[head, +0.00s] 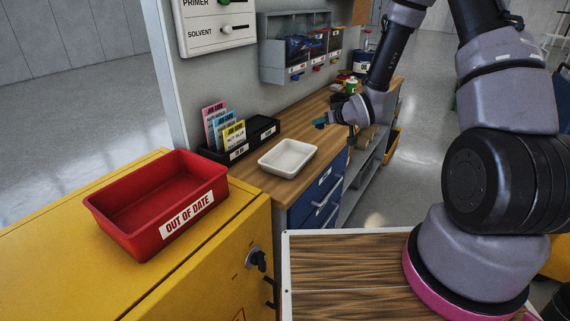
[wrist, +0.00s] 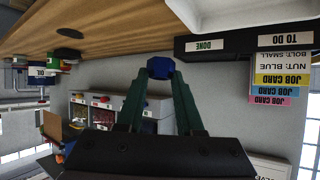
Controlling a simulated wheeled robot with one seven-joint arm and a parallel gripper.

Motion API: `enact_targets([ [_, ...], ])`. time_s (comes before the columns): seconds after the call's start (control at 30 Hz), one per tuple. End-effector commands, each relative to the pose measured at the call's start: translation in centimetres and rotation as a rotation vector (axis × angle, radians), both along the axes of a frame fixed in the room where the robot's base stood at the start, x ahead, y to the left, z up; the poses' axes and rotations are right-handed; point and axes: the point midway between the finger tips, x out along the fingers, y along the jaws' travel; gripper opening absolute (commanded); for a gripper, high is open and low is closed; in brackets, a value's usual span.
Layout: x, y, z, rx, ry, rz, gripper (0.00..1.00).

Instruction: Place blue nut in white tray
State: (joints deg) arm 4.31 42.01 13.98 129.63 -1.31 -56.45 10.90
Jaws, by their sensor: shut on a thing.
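The blue nut (wrist: 160,68) is held between the green fingertips of my gripper (wrist: 160,76) in the wrist view, which looks upside down. In the head view my gripper (head: 323,122) is above the wooden bench, to the right of and beyond the white tray (head: 288,158); the nut is too small to make out clearly there. The tray looks empty and sits near the bench's front edge. Part of the tray (wrist: 235,14) also shows at the top right of the wrist view, apart from the nut.
A black card holder (head: 240,142) with several job cards stands behind the tray. A red "OUT OF DATE" bin (head: 160,200) sits on the yellow cabinet (head: 60,245) at left. Wall bins (head: 297,48) hang above the bench; bottles and cans stand at its far end.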

Motion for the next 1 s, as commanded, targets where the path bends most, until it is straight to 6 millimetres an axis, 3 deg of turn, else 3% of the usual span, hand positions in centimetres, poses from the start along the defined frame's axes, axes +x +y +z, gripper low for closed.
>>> enact_targets([
  [0.03,-0.5,2.7,0.0,-0.021,0.016,0.098,0.0],
  [0.1,-1.4,5.5,-0.2,-0.051,0.039,0.219,0.0],
  [0.3,-3.2,9.6,-0.6,-0.11,0.073,0.43,0.0],
  [0.43,-3.7,10.4,-1.5,-0.124,0.082,0.479,0.0],
  [0.63,-3.8,10.5,-5.2,-0.126,0.084,0.485,0.0],
  [1.0,-3.8,10.5,-9.0,-0.125,0.082,0.484,0.0],
])
